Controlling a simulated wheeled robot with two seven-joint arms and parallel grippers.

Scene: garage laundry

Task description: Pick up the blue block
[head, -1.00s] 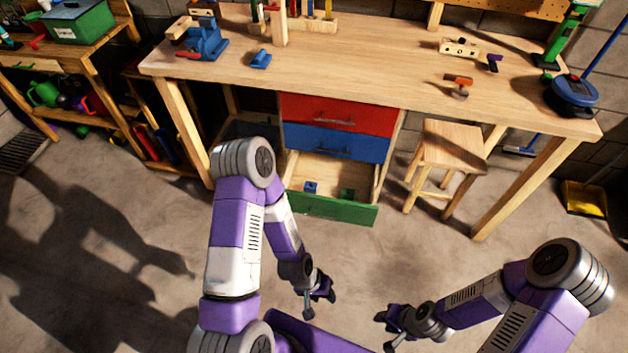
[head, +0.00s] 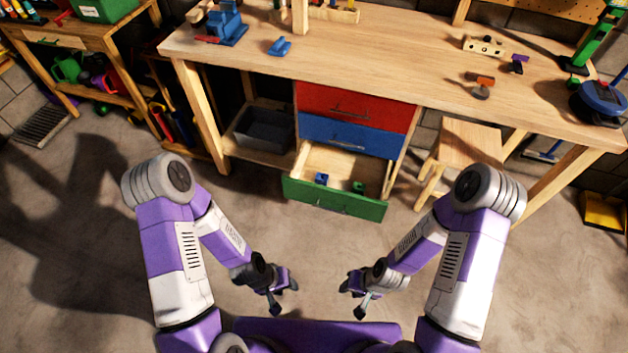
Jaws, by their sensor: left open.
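A small blue block (head: 321,178) lies in the open bottom drawer (head: 335,199) of the workbench, toward its left side. A green block (head: 358,187) lies in the same drawer, to its right. My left gripper (head: 285,297) is open and empty, low in front of the drawer and apart from it. My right gripper (head: 352,297) looks open and empty, a little to the right of the left one, also well short of the drawer. Nothing covers the blue block.
The workbench top (head: 390,60) overhangs the drawers. A red drawer (head: 354,107) and a blue drawer (head: 346,137) above are shut. A dark bin (head: 264,130) stands left of the drawers, a wooden stool (head: 462,150) right. The floor before the open drawer is clear.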

